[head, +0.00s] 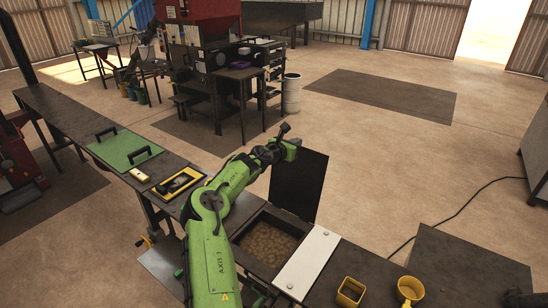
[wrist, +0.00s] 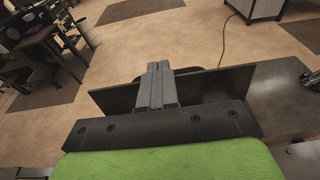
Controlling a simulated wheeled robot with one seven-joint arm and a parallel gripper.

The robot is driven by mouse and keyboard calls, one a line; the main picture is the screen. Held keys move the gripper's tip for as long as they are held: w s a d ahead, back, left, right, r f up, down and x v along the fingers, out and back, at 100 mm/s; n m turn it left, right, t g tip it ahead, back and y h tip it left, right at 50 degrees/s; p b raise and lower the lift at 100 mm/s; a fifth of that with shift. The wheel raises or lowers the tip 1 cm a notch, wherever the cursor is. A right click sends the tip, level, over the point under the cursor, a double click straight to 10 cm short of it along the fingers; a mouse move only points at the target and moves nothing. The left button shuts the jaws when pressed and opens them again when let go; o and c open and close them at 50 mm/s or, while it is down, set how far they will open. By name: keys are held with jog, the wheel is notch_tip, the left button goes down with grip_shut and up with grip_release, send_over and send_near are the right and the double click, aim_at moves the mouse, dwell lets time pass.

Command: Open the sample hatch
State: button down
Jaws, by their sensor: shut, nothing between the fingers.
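The sample hatch is a dark flat lid (head: 302,185) standing steeply raised at the far edge of its box. The box opening below shows brownish granular material (head: 268,243). In the wrist view the lid's dark panel (wrist: 215,88) lies just beyond my gripper (wrist: 158,68), with part of a dark curved handle behind the fingers. My gripper is shut and empty, its grey fingers together. In the head view my green arm reaches over the box to the lid's upper left corner; the fingertips are not clear there. I cannot tell whether they touch the lid.
A white plate (head: 308,260) lies right of the box. A yellow square cup (head: 351,291) and a yellow mug (head: 410,290) stand farther right. A yellow-framed tray (head: 180,184) and a green panel with two handles (head: 125,150) lie left.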

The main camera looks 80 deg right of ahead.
jog(key=f+b+v, duration=0.1)
jog(key=b+v, duration=0.1)
jog(key=v, duration=1.3)
jog(key=shift+a, duration=0.3)
jog(key=shift+w+r, duration=0.1)
jog(key=shift+w, duration=0.05)
